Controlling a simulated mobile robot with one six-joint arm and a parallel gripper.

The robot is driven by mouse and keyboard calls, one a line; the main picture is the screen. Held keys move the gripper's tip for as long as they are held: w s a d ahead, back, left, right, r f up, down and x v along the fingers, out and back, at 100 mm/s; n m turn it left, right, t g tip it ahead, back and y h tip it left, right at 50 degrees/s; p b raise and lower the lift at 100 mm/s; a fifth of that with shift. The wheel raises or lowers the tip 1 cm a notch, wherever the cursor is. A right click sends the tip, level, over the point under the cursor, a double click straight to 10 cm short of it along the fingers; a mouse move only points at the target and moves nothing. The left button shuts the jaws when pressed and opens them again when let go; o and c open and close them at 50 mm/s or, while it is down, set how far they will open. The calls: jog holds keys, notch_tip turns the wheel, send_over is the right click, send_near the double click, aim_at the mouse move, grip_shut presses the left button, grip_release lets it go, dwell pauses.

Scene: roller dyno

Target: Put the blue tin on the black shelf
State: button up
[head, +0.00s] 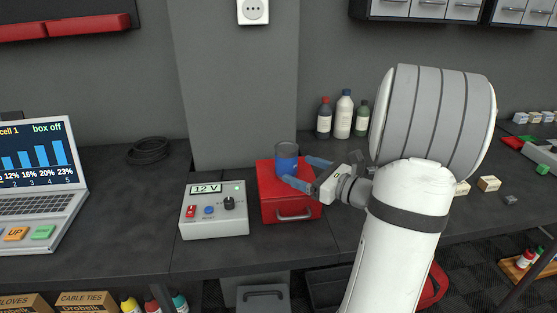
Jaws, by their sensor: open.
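The blue tin (286,162), a small cylinder with a grey upper part, stands upright on top of the red box (289,212) on the dark workbench. My gripper (296,171) reaches in from the right, with its blue fingers open at the tin. One finger shows in front of the tin's right lower side and the other at its right behind it. I cannot tell whether they touch it. I cannot make out for certain which surface is the black shelf.
A 12 V power supply (214,210) stands just left of the red box. Several bottles (343,115) stand behind my arm. A laptop (40,185) and a coiled black cable (148,151) are at the left. The bench (110,215) between laptop and power supply is clear.

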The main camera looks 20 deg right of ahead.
aim_at(286, 159)
jog(key=shift+w+d+f+m+t, duration=0.1)
jog(key=shift+w+d+m+t, duration=0.1)
jog(key=shift+d, duration=0.15)
jog(key=shift+w+d+f+m+t, duration=0.1)
jog(key=shift+d+m, duration=0.1)
jog(key=shift+d, duration=0.15)
jog(key=shift+w+h, duration=0.3)
jog(key=shift+w, duration=0.05)
jog(key=p+x, duration=0.1)
jog(key=x, duration=0.6)
jog(key=c, duration=1.3)
jog(key=shift+r, duration=0.1)
jog(key=shift+c, duration=0.8)
